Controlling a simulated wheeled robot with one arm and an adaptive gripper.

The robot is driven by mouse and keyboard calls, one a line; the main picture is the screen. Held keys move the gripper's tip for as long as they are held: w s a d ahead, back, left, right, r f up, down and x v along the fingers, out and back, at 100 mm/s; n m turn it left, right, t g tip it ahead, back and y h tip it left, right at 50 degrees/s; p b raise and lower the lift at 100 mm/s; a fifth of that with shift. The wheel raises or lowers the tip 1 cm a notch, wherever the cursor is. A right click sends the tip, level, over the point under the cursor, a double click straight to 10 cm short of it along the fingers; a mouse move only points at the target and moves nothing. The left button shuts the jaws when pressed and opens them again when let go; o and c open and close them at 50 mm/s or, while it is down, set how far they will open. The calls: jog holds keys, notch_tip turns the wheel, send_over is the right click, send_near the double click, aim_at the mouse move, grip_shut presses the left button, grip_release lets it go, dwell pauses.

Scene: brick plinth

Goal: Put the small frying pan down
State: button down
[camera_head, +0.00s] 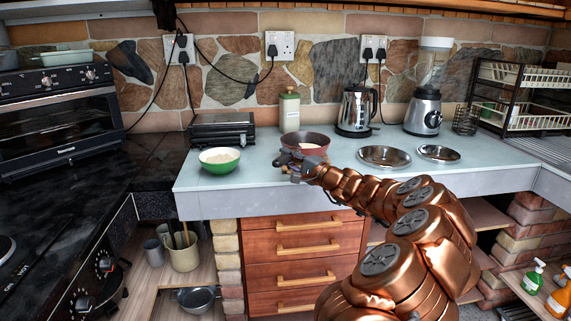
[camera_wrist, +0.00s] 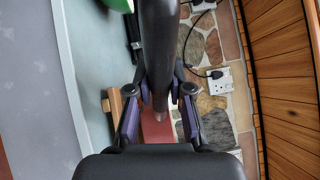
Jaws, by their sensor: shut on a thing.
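The small frying pan (camera_head: 306,139) is reddish-brown and shows just beyond my gripper (camera_head: 288,160), over the middle of the pale counter. It looks about level, with something pale showing inside it. Whether its base touches the counter cannot be told. In the wrist view, my gripper (camera_wrist: 160,112) has its purple-padded fingers on either side of a long dark handle (camera_wrist: 158,50). A red surface, seemingly part of the pan, shows between the fingers. My gripper hides the near side of the pan in the head view.
A green bowl (camera_head: 219,167) stands left, with a black grill (camera_head: 222,129) behind it. Two metal dishes (camera_head: 384,156) (camera_head: 438,153), a kettle (camera_head: 356,112) and a blender (camera_head: 424,105) are to the right. Counter between bowl and pan is bare.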

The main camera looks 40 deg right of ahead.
jog(key=shift+s+d+f, duration=0.1)
jog(key=shift+s+f, duration=0.05)
jog(key=shift+f, duration=1.05)
jog(key=shift+f+b, duration=0.1)
jog(key=shift+b, duration=0.2)
jog(key=c, duration=1.1)
grip_release()
jog(key=s, duration=0.8)
jog(key=s+f, duration=0.1)
jog(key=s, duration=0.3)
jog(key=shift+d+f, duration=0.1)
jog(key=shift+d, duration=0.05)
